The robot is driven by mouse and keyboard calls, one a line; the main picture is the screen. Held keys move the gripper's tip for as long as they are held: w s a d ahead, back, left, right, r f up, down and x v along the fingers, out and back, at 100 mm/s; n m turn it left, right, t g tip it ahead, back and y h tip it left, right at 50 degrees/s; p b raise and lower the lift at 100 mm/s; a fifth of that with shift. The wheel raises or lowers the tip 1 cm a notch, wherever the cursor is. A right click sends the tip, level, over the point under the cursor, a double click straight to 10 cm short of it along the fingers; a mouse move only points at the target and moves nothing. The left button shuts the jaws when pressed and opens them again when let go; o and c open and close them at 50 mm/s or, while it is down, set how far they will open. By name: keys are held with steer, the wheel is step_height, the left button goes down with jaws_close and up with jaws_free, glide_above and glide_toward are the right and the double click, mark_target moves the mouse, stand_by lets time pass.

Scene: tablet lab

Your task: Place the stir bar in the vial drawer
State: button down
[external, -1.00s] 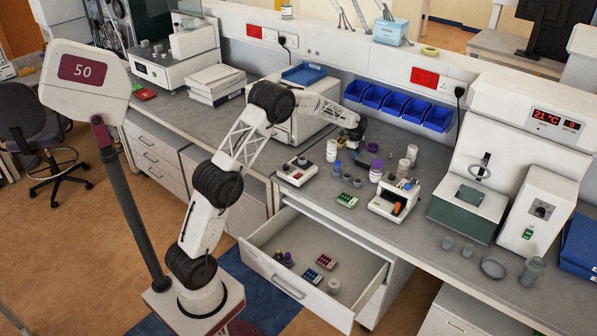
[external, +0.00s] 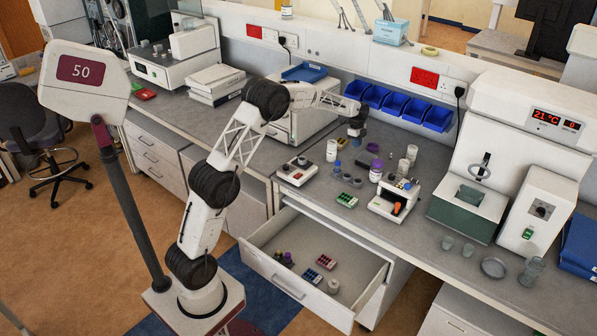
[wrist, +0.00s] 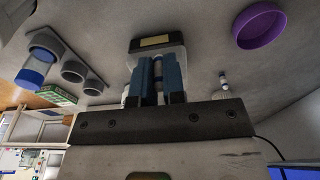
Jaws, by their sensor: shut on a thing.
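My gripper (external: 355,138) is above the bench, near the back, pointing down. In the wrist view its two blue fingers (wrist: 158,78) are close together, shut on a small, partly hidden thing that looks like the stir bar (wrist: 158,70). The drawer (external: 265,263) under the bench is pulled open, in front of and below my gripper. It holds a rack with blue vials, a rack with red ones, a white round item and some small dark and purple pieces.
A purple lid (wrist: 260,25), a holder with a blue-capped vial (wrist: 34,72) and a green rack (external: 346,200) are on the bench. White bottles (external: 376,172) and a white device (external: 392,205) stand to the right. The drawer's front middle has bare floor.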

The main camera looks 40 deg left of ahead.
steer(key=shift+r, duration=1.45)
